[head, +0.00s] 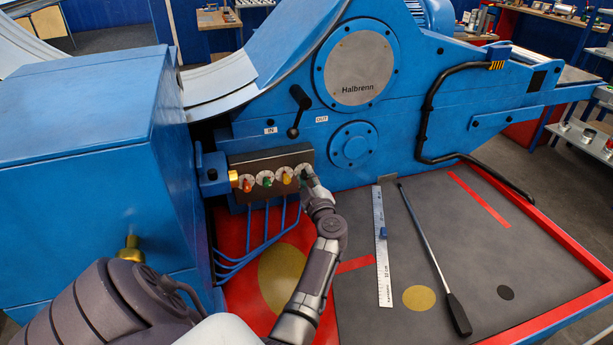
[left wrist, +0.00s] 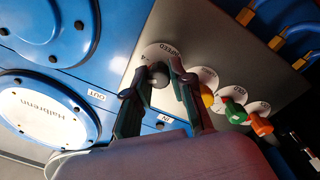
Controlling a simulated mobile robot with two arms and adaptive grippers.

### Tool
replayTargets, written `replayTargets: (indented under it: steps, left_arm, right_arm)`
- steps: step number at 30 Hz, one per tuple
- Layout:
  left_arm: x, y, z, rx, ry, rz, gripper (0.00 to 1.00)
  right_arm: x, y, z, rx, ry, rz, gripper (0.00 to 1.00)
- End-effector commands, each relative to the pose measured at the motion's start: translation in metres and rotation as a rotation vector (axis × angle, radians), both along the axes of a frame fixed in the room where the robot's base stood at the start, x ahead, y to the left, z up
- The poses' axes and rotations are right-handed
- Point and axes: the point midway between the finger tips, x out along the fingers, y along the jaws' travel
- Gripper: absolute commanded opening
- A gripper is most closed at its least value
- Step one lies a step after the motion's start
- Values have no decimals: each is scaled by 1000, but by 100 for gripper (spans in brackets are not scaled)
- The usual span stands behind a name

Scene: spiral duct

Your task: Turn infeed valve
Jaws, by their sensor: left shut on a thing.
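The infeed valve is the rightmost in a row of valves on a dark block in the head view. Its round white dial, with lettering that seems to read INFEED, and its dark knob (left wrist: 157,80) show in the left wrist view. My left gripper (head: 311,180) is at this valve, and its two fingers stand on either side of the knob in the left wrist view (left wrist: 158,76). It is shut on the knob. The fingers hide part of the dial and knob. My right gripper is not in view.
Beside it are orange (head: 287,178), green (head: 267,182) and red (head: 248,185) valve knobs. A black lever (head: 298,110) sticks out above the block. A steel ruler (head: 382,250) and a black-handled rod (head: 435,260) lie on the grey mat at right.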

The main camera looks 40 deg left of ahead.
Motion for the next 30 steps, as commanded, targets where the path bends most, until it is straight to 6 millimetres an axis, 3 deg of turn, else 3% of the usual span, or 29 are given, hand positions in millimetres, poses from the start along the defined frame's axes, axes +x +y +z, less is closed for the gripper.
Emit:
replayTargets:
  steps: [18, 30]
  left_arm:
    - [0, 0, -3, -269, -518, 1, 0]
    - [0, 0, -3, -393, -760, 0, 0]
  right_arm:
    - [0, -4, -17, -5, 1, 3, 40]
    - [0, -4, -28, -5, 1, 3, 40]
